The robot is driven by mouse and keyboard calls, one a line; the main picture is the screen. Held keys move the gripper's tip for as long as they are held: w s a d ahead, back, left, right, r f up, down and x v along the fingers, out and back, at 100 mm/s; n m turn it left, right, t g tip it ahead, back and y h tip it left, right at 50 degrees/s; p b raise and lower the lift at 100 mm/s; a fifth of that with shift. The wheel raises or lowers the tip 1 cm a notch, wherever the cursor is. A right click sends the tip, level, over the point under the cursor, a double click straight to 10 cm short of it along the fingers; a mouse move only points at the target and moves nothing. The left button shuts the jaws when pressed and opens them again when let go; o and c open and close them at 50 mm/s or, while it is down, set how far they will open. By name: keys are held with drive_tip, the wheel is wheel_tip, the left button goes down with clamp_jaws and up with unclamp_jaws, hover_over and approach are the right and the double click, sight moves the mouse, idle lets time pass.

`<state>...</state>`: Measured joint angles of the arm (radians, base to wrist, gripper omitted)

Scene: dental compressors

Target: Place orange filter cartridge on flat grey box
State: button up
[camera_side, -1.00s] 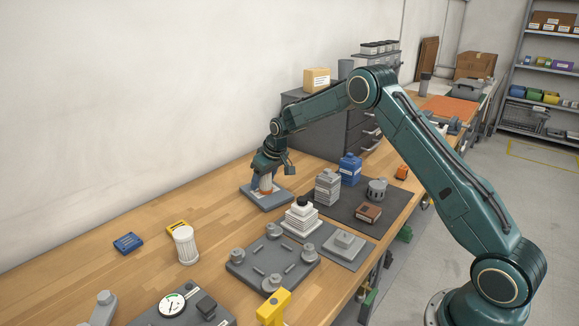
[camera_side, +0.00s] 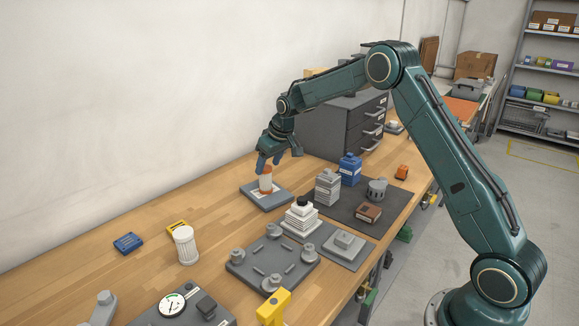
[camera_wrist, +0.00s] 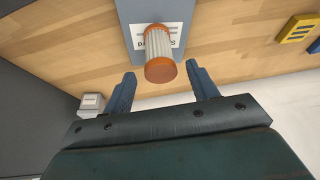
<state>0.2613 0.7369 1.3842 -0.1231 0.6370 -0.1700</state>
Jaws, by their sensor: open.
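The orange filter cartridge (camera_side: 266,180), white-sided with orange ends, stands upright on the flat grey box (camera_side: 279,203) towards the back of the bench. In the wrist view the cartridge (camera_wrist: 159,58) shows its orange top, with the box (camera_wrist: 126,12) and its white label beneath it. My gripper (camera_side: 268,160) is open just above the cartridge. In the wrist view its two blue fingers (camera_wrist: 161,80) are spread wide, with the cartridge beyond and between their tips, apart from both.
A white filter (camera_side: 186,245), a yellow block (camera_side: 177,227) and a blue block (camera_side: 128,243) lie to the left. A grey plate with knobs (camera_side: 250,262) is in front. A dark mat (camera_side: 385,212) with several parts is at the right, and a grey drawer cabinet (camera_side: 335,128) behind.

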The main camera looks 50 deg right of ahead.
drive_tip(key=v, duration=0.5)
drive_tip(key=shift+s+r, duration=0.15)
drive_tip(key=shift+r, duration=0.1)
idle(0.3)
drive_tip(key=s+a+r, duration=0.5)
drive_tip(key=s+r, duration=0.2)
drive_tip(key=s, duration=0.3)
drive_tip(key=s+a+r, duration=0.5)
drive_tip(key=s+r, duration=0.2)
drive_tip(key=s, duration=0.2)
drive_tip(key=s+a+f, duration=0.1)
drive_tip(key=s, duration=1)
drive_tip(key=s+a+f+t, duration=0.1)
drive_tip(key=s+a+f, duration=0.1)
drive_tip(key=s, duration=0.9)
drive_tip(key=shift+a+f, duration=0.25)
